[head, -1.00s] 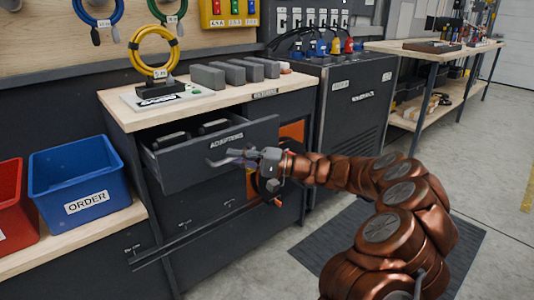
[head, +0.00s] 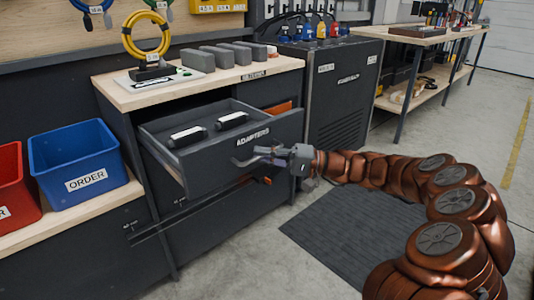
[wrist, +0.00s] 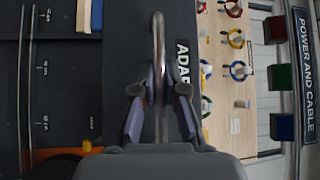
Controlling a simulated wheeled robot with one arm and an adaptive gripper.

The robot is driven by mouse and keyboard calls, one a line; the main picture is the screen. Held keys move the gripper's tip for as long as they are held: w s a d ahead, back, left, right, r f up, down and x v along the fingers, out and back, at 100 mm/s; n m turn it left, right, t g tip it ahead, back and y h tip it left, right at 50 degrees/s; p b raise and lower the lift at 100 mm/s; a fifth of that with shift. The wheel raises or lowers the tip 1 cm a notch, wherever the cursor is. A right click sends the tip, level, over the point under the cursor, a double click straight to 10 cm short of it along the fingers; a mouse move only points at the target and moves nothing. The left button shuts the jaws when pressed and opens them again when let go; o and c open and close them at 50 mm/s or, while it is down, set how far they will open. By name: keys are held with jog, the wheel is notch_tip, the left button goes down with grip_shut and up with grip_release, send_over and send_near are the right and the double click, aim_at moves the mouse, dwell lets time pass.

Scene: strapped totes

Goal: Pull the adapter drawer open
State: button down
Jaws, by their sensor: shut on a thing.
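The adapter drawer (head: 222,165), dark grey with an "ADAPTERS" label, stands well out from the cabinet in the head view. Two dark adapters with white labels (head: 188,134) lie inside it. Its curved metal bar handle (head: 245,161) runs along the front. My gripper (head: 272,155) is at the handle, in front of the drawer face. In the wrist view, my gripper (wrist: 160,105) has its two fingers on either side of the metal handle (wrist: 159,60), shut on it. The drawer front (wrist: 135,60) fills the middle of that view, its label partly hidden by a finger.
A blue bin (head: 75,165) marked "ORDER" and a red bin (head: 15,190) sit on the low shelf at left. The worktop (head: 130,97) above holds a yellow cable coil (head: 147,35) and several grey blocks. A dark mat (head: 350,230) lies on open floor.

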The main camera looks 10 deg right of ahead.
jog(key=shift+s+a, duration=0.1)
jog(key=c, duration=1.2)
grip_release()
jog(key=shift+d, duration=0.2)
jog(key=v, duration=1.1)
jog(key=shift+d, duration=0.35)
jog(key=s+a+r+n+g+h+p, duration=0.4)
jog(key=s+a+r+g+h+p, duration=0.35)
jog(key=s+a+r+p, duration=1.1)
jog(key=s+d+r+m+t+h+p, duration=0.2)
jog(key=s+d+r+m+h+p, duration=0.1)
jog(key=s+d+h+p, duration=0.8)
jog(key=s+d+r+p, duration=0.1)
jog(key=s+d+p, duration=0.3)
jog(key=s, duration=0.4)
jog(key=shift+s+d+h, duration=0.35)
jog(key=shift+d, duration=0.3)
